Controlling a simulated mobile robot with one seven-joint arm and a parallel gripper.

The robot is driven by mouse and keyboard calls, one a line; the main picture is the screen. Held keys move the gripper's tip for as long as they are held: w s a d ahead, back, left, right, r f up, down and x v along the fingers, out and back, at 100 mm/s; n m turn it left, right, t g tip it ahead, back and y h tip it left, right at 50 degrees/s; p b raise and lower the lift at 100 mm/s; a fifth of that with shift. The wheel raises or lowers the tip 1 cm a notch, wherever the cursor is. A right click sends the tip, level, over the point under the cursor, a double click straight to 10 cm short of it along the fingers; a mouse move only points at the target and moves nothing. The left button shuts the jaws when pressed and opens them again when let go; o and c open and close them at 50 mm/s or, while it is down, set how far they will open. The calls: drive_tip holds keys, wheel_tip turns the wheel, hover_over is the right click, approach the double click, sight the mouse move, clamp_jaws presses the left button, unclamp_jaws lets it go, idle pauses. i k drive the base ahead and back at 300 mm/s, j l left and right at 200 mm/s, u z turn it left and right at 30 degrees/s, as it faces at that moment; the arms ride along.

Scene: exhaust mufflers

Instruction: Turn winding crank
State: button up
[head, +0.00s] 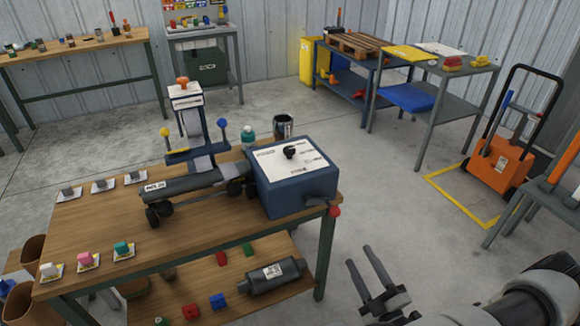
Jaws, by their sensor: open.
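A blue box-shaped machine (293,182) with a white labelled top and a black knob (291,152) stands at the right end of the wooden workbench (90,222). A red knob (335,211) sticks out low at its right front corner and looks like the end of the winding crank; the crank's arm is hard to make out. A grey muffler cylinder (180,187) lies on black rollers left of the box. My gripper (359,256) is open and empty, in front and to the right of the bench, below the red knob in the picture and apart from it.
A press-like stand (190,120) with yellow and blue knobs rises behind the cylinder. A lower shelf (218,290) holds another muffler (273,276) and coloured blocks. An orange cart (502,160) stands far right. Open concrete floor lies right of the bench.

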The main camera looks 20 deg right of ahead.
sight(335, 212)
drive_tip(key=z, duration=0.4)
drive_tip(key=i+j+z, duration=0.1)
drive_tip(key=z, duration=0.25)
drive_tip(key=j+z, duration=0.15)
drive_tip(key=z, duration=0.25)
